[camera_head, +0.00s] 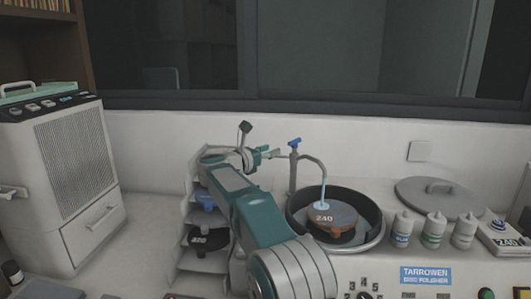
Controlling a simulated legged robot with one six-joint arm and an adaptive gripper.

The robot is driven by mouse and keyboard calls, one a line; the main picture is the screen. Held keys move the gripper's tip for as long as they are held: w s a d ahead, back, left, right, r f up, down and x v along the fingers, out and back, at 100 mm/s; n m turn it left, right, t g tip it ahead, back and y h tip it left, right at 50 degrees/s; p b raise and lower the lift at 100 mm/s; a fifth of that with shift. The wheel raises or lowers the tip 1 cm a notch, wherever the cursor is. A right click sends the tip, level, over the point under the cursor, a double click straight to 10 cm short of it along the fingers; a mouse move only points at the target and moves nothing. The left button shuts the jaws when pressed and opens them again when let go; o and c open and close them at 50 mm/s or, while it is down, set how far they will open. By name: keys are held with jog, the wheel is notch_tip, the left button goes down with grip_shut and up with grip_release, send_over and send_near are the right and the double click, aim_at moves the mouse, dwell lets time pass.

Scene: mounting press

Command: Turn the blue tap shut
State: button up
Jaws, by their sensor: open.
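The blue tap (294,142) is a small blue handle on top of a thin grey upright pipe behind the polisher bowl. A curved spout (318,166) runs from the pipe over the bowl, and a pale blue patch (321,205), which looks like water, shows below it on the disc. My gripper (275,153) is open, just left of the tap and slightly lower than its handle. It appears apart from the handle, though depth is hard to judge. My arm hides part of the bench in front.
The bowl (377,236) holds a brown disc marked 240 (338,220). A round lid (440,192) and several bottles (433,230) stand right. A disc rack (190,262) stands left of my arm, with a large grey machine (70,165) beyond. A wall rises behind.

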jog(key=shift+s+a, duration=0.45)
jog(key=shift+a, duration=0.05)
